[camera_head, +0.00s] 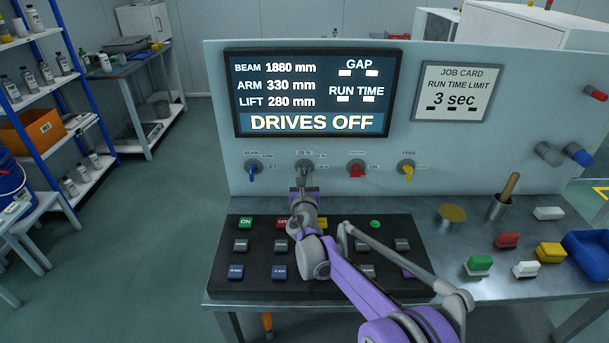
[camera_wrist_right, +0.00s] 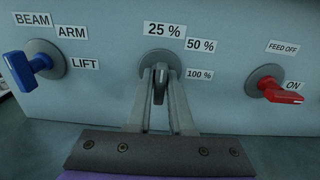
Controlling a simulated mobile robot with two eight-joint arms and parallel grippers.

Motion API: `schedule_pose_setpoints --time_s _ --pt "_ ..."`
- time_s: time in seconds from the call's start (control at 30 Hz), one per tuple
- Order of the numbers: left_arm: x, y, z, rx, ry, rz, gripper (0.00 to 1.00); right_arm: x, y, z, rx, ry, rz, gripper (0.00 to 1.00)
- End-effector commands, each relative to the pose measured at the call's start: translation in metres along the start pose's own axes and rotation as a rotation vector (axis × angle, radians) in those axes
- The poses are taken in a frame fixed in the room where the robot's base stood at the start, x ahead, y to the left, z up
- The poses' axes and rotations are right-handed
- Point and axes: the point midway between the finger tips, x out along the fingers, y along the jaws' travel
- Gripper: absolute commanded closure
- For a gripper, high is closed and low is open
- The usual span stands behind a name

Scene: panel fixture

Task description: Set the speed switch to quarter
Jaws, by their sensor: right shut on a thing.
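The speed switch (camera_wrist_right: 158,57) has a round grey base and a grey handle, with labels 25 % above it, 50 % at upper right and 100 % at right. My right gripper (camera_wrist_right: 160,76) is shut on the handle, one finger on each side. The handle looks roughly upright in the right wrist view, but which label it points to is hard to tell. In the head view the switch (camera_head: 304,165) sits below the screen, with my right gripper (camera_head: 303,185) in front of it and hiding its lower part. My left gripper is not in view.
A blue BEAM/ARM/LIFT switch (camera_wrist_right: 38,62) is on the left and a red feed switch (camera_wrist_right: 275,88) on the right. A yellow switch (camera_head: 407,170) stands farther right. The screen (camera_head: 318,95) reads DRIVES OFF. A black button panel (camera_head: 240,262) lies below my right arm.

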Motion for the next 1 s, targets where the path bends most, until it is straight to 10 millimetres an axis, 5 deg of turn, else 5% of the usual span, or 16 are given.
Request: schedule_pose_setpoints --time_s 0.3,0.33,0.47,0.77,1.0 --pt "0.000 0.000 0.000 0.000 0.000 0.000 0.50 0.000 0.000 -0.001 0.000 0.001 0.001 1.00" --pt "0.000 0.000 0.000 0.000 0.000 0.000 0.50 0.000 0.000 -0.001 0.000 0.001 0.001 0.75" --pt "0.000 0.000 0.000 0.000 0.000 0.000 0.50 0.000 0.000 0.000 0.001 0.001 0.001 0.55" --pt "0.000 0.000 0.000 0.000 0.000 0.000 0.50 -0.002 0.000 0.000 0.001 0.000 0.000 0.55" --pt "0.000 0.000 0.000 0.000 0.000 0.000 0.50 -0.034 0.000 0.000 0.002 0.001 0.001 0.55"
